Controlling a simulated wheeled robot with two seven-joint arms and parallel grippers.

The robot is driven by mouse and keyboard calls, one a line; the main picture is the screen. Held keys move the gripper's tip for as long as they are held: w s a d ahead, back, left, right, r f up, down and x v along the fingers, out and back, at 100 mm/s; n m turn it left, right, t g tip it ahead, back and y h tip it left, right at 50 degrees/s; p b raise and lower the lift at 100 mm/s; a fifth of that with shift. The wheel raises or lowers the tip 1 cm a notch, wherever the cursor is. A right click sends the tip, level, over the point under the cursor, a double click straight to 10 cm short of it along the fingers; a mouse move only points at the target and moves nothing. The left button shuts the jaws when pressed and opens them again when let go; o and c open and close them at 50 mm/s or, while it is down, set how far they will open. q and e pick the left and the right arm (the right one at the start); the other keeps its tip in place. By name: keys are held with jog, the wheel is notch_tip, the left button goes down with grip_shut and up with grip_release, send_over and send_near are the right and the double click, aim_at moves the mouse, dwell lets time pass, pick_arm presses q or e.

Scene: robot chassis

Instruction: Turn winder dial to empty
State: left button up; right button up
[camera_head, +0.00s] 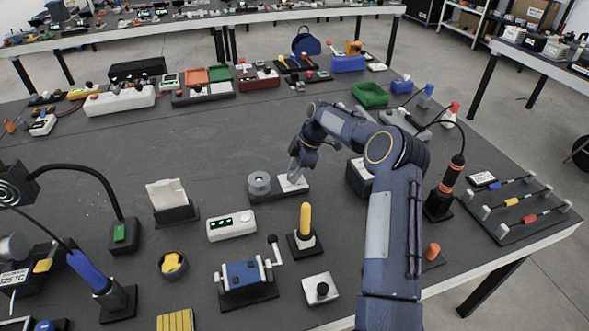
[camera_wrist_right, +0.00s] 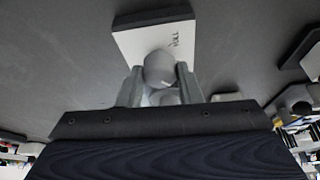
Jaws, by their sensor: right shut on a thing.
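The winder (camera_head: 262,197) is a dark base on the table with a grey spool at its left and a white plate (camera_head: 297,184) at its right. My right gripper (camera_head: 294,174) reaches down over the white plate and hides most of the dial in the head view. In the right wrist view the round grey dial (camera_wrist_right: 159,68) sits between the two fingers of my right gripper (camera_wrist_right: 160,88), which is shut on it. Dark lettering, likely "FULL", shows on the white plate (camera_wrist_right: 138,43) beside the dial. My left gripper is not in view.
A white box with a green display (camera_head: 231,225) and a yellow-handled lever (camera_head: 305,222) stand in front of the winder. A dark block (camera_head: 359,177) stands to its right, near my arm. The table behind the winder is mostly clear.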

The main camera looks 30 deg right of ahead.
jog(key=shift+n, duration=0.5)
jog(key=o, duration=1)
jog(key=v, duration=0.7)
jog(key=shift+w+d+r, duration=0.1)
jog(key=shift+d+r, duration=0.1)
jog(key=shift+r, duration=0.2)
